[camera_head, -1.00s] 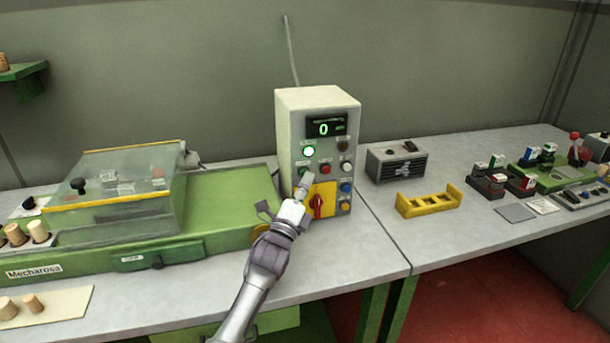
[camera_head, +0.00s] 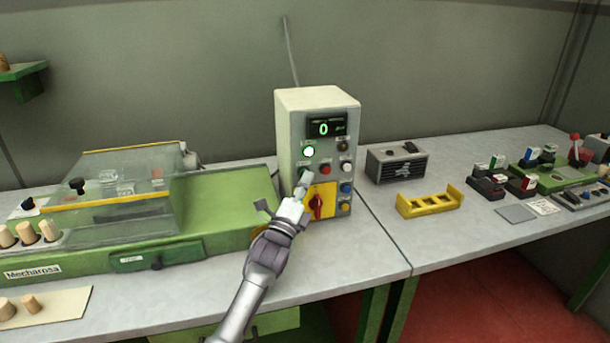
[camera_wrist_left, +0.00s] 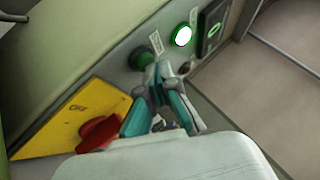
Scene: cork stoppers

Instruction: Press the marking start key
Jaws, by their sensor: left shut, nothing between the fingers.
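The control box (camera_head: 290,140) stands upright on the bench, with a display reading 0 and a lit white-green lamp (camera_head: 309,151). The lamp also shows in the left wrist view (camera_wrist_left: 182,36). A green key (camera_wrist_left: 144,57) sits below the lamp; its label is unreadable, and in the head view the fingers partly cover it. My left gripper (camera_head: 304,181) is shut and empty, its fingertips (camera_wrist_left: 157,72) right at the green key. I cannot tell whether they touch it. The red rotary switch (camera_head: 316,207) on its yellow plate is just beside the fingers. My right gripper is not in view.
A green machine with a clear cover (camera_head: 120,185) and several corks (camera_head: 27,234) stands on the left. A yellow rack (camera_head: 430,201), a dark box (camera_head: 398,162) and several stamps (camera_head: 487,188) are on the right bench.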

